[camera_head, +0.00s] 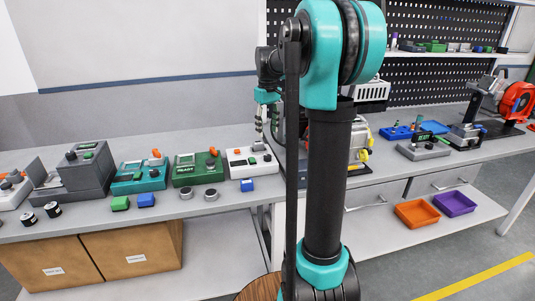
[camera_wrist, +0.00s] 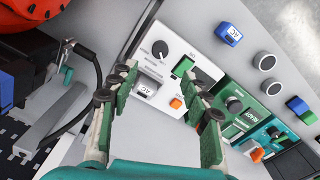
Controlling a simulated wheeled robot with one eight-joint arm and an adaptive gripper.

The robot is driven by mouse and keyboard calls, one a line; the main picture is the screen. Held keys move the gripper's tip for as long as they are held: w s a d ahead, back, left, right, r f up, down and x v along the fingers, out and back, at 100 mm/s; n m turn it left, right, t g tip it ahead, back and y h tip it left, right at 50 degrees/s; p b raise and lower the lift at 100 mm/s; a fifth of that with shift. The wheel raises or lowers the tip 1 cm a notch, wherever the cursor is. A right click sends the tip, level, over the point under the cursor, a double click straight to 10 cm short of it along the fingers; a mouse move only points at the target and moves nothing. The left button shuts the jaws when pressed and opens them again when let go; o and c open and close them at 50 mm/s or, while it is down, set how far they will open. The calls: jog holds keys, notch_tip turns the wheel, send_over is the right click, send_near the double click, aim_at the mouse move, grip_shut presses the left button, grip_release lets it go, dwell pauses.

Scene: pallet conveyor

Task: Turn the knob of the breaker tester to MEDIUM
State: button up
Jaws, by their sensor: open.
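A white tester (camera_wrist: 205,66) lies below my gripper in the wrist view and also shows in the head view (camera_head: 240,163). The knob's setting is too small to read. My gripper (camera_wrist: 160,88) is open and empty above this tester, its fingers spread apart. The knob lies beyond the fingertips, not between them. In the head view, my gripper (camera_head: 267,122) hangs over the tester's back.
A green tester (camera_head: 184,177), a teal tester (camera_head: 138,185) and a grey tester (camera_head: 85,175) stand in a row to the left. Blue blocks (camera_head: 247,185) and grey round parts (camera_head: 211,194) lie along the bench's front. A red reel (camera_head: 517,102) stands far right.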

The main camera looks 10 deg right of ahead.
aim_at(267, 155)
notch_tip(267, 155, down, 11)
jog(key=shift+r, duration=0.1)
dwell(0.3)
grip_shut()
